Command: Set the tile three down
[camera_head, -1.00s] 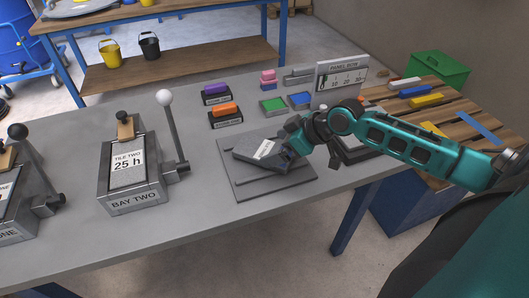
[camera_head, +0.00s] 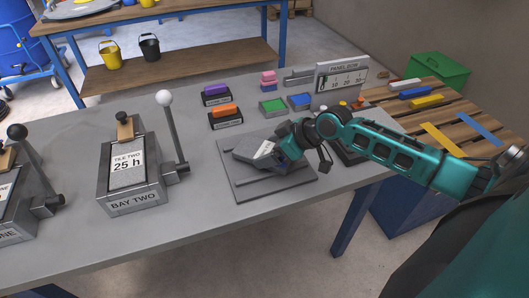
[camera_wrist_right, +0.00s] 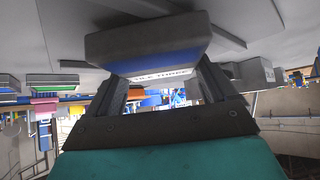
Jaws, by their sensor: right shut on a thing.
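Tile three is a dark grey block (camera_head: 252,157) with a white label, over the square grey mat (camera_head: 240,188) on the bench. My right gripper (camera_head: 284,152) is shut on its right end. In the wrist view, tile three (camera_wrist_right: 150,40) fills the space between the fingers, and its label reads "TILE THREE", seen upside down or partly hidden. I cannot tell whether the tile touches the mat. My left gripper is not in view.
Bay two (camera_head: 133,200) with its upright lever (camera_head: 172,125) stands left of the mat. Purple (camera_head: 216,94) and orange (camera_head: 226,112) blocks in black holders, green (camera_head: 273,105) and blue (camera_head: 300,100) trays, and the panel box sign (camera_head: 341,76) stand behind.

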